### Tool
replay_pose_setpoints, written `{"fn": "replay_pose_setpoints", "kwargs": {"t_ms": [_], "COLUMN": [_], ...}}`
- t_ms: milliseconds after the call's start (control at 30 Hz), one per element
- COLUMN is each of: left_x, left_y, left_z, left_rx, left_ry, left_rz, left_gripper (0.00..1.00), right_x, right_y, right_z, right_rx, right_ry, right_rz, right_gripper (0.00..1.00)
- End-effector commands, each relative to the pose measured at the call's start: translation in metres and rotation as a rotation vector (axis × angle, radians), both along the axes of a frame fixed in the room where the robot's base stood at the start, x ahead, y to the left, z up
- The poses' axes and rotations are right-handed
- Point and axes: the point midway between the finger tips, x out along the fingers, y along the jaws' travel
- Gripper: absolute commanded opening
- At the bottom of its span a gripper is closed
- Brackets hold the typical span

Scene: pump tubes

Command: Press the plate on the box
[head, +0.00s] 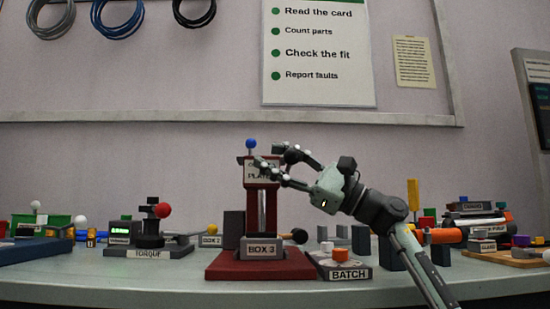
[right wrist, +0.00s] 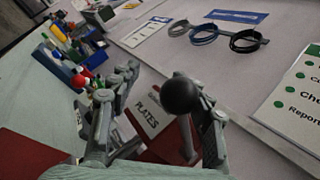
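A red press-like stand holds a block labelled BOX 3 (head: 262,249) at its foot. A grey column rises above the box to a red head with a white PLATES label (head: 258,176). The label also shows in the right wrist view (right wrist: 148,118). A black ball knob (right wrist: 181,95) is beside the head. My right gripper (head: 276,167) is at the head's right side. Its fingers are spread, with the knob between them, close to the right finger in the wrist view; I cannot tell whether they touch. No separate plate can be made out on the box. My left gripper is out of view.
A BATCH block (head: 347,273) stands right of the red base (head: 226,267). A TORQUE device (head: 150,242) with a red ball is at left. Grey blocks stand behind the box, and several coloured parts crowd the right. The table's front strip is clear.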

Motion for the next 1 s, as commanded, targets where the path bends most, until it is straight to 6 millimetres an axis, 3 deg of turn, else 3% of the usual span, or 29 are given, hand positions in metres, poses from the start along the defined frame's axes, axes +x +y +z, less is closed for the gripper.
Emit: {"fn": "replay_pose_setpoints", "kwargs": {"t_ms": [167, 600, 1000], "left_x": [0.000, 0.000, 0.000], "left_y": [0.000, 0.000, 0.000], "left_z": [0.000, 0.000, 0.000], "left_rx": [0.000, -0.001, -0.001], "left_ry": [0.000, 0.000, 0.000], "left_rz": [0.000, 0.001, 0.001], "left_gripper": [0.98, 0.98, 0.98], "right_x": [-0.004, -0.027, -0.031], "right_y": [-0.016, -0.087, -0.100], "right_z": [-0.010, -0.052, -0.059], "right_rx": [0.000, -0.002, -0.001], "right_ry": [0.001, 0.001, 0.000], "right_rz": [-0.001, -0.001, 0.001], "right_gripper": [0.46, 0.46, 0.46]}}
